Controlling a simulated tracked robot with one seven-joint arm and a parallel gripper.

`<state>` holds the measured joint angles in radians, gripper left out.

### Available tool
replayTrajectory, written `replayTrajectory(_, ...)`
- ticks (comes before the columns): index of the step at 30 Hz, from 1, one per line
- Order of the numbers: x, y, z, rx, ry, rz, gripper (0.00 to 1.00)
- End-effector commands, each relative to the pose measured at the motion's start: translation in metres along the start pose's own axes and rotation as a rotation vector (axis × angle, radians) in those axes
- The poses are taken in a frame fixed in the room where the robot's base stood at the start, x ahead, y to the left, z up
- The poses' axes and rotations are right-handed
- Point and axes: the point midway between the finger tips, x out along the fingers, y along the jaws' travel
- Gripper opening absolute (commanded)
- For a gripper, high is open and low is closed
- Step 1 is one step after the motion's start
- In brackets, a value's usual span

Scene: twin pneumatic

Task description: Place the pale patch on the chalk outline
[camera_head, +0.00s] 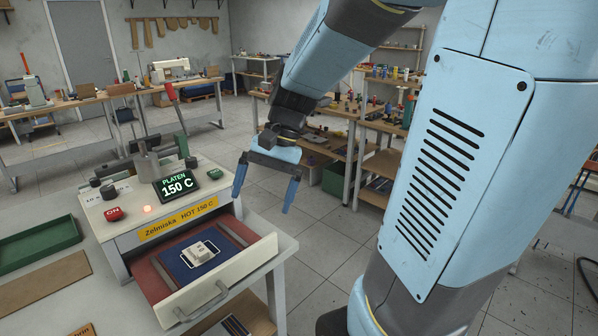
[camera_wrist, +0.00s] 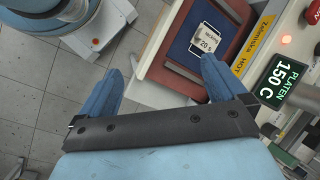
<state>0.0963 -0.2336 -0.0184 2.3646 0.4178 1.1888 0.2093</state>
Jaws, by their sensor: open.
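A small pale piece (camera_head: 200,252) with a raised part lies on a dark blue cloth (camera_head: 178,267) in the pulled-out drawer of the heat press. I take it to be the pale patch. White lines of the chalk outline (camera_head: 214,245) show close around it; I cannot tell how well the two line up. In the wrist view the pale piece (camera_wrist: 207,43) carries print that looks like "20". My gripper (camera_head: 261,205) is open and empty, above and to the right of the drawer. Its two blue fingers (camera_wrist: 162,68) also show in the wrist view, apart from the piece.
The press (camera_head: 160,190) has a screen (camera_head: 178,185) reading "PLATEN 150 C", a lit lamp and a yellow hot label (camera_head: 178,219). The drawer front (camera_head: 228,283) has a handle. A green tray (camera_head: 38,244) and brown board (camera_head: 42,283) lie left. Open floor lies right.

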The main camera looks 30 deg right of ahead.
Motion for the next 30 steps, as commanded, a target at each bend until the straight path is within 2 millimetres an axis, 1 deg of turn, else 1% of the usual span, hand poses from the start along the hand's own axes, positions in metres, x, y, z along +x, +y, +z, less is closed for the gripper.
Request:
replayTrajectory(1,-0.006,0.004,0.007,-0.048,0.052,0.014,0.98)
replayTrajectory(6,-0.024,0.018,0.023,-0.203,0.22,0.069,0.98)
replayTrajectory(18,-0.064,0.047,0.054,-0.525,0.587,0.204,0.98)
replayTrajectory(24,-0.072,0.05,0.061,-0.588,0.665,0.238,0.98)
replayTrajectory(30,-0.073,0.051,0.062,-0.596,0.672,0.243,0.98)
